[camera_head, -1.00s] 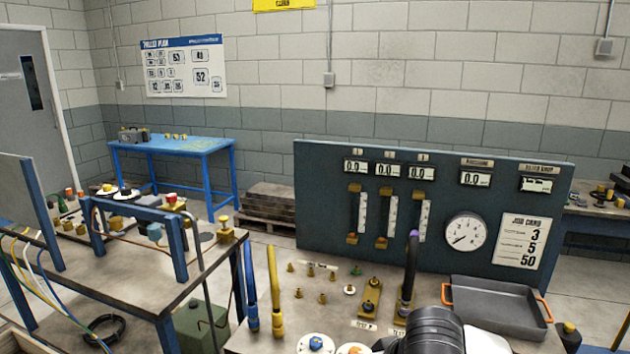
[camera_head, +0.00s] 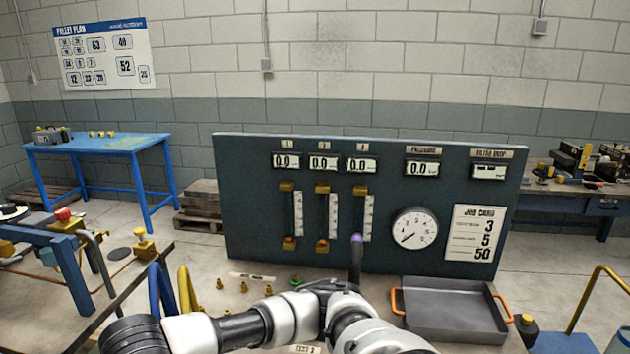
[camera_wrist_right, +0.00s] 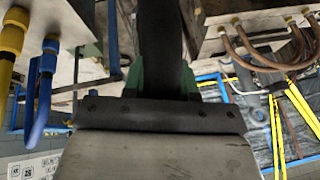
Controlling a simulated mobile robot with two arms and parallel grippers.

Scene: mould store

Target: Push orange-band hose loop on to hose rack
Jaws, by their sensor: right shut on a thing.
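In the wrist view my right gripper (camera_wrist_right: 160,88) is shut on a thick dark length of hose (camera_wrist_right: 160,45), which runs up out of the picture between the green fingers. No orange band shows on the visible part, so I cannot tell its band colour. In the head view my arm (camera_head: 290,318) reaches across the bottom to the left, and its gripper is out of that picture. My left gripper is not in view. I cannot make out the hose rack.
A blue hose (camera_head: 155,290) and a yellow hose (camera_head: 188,290) stand at the bench's left side. A purple-tipped dark hose (camera_head: 356,258) stands before the gauge panel (camera_head: 250,220). A grey tray (camera_head: 450,305) sits right. A blue-framed bench (camera_head: 55,245) is at left.

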